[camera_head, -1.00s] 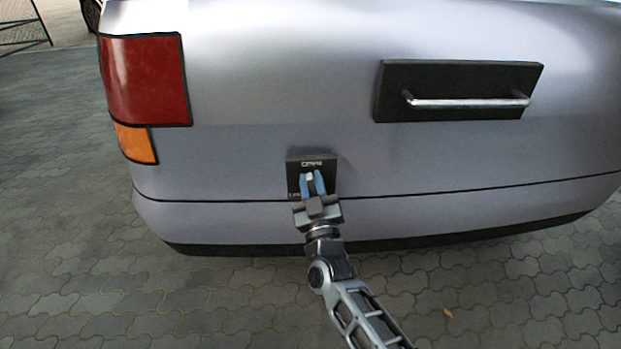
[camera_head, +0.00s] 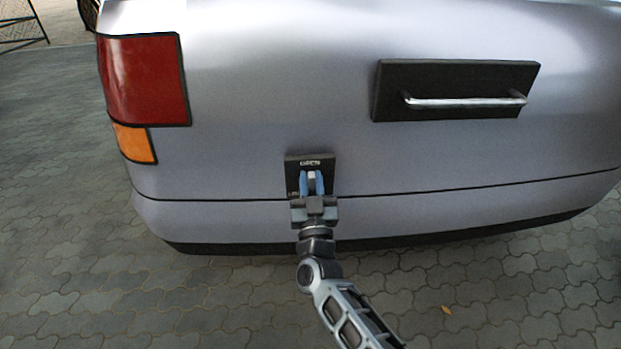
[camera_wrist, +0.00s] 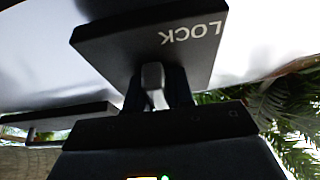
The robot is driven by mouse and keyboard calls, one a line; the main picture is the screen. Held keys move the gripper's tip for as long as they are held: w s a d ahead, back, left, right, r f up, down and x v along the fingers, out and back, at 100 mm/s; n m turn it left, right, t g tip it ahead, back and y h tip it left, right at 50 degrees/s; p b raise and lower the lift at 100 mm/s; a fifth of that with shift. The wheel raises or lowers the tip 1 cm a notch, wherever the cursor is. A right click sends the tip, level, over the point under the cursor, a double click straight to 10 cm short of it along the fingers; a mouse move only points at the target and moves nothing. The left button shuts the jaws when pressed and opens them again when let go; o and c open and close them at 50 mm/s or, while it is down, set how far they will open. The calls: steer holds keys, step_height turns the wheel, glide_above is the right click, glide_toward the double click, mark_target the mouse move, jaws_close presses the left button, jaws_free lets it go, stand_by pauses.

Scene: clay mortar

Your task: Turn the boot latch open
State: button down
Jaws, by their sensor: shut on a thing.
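The boot latch is a small pale lever (camera_head: 311,175) on a square black plate (camera_head: 294,161) low on the silver car's rear. The plate has "OPEN" at its top and small lettering at its left edge. My gripper (camera_head: 312,181) reaches up from below, its blue fingers shut on the lever, one on each side. In the wrist view, the grey lever (camera_wrist: 153,82) stands between the dark fingers (camera_wrist: 155,92), and upside-down "LOCK" shows on the plate (camera_wrist: 120,45). The fingers partly hide the lever and the lower plate.
A black panel with a metal bar handle (camera_head: 465,101) is at the upper right of the car's rear. A red and orange tail light (camera_head: 147,80) is at the left. The bumper (camera_head: 430,212) juts below the plate.

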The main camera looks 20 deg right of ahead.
mark_target(312, 191)
steer(key=c, duration=1.1)
jaws_free()
steer(key=p+v, duration=0.1)
steer(key=v, duration=0.6)
steer(key=shift+s+a+p, duration=0.1)
steer(key=shift+s+p, duration=0.05)
steer(key=shift+p, duration=0.15)
steer(key=shift+s+f, duration=0.2)
steer(key=shift+s, duration=0.05)
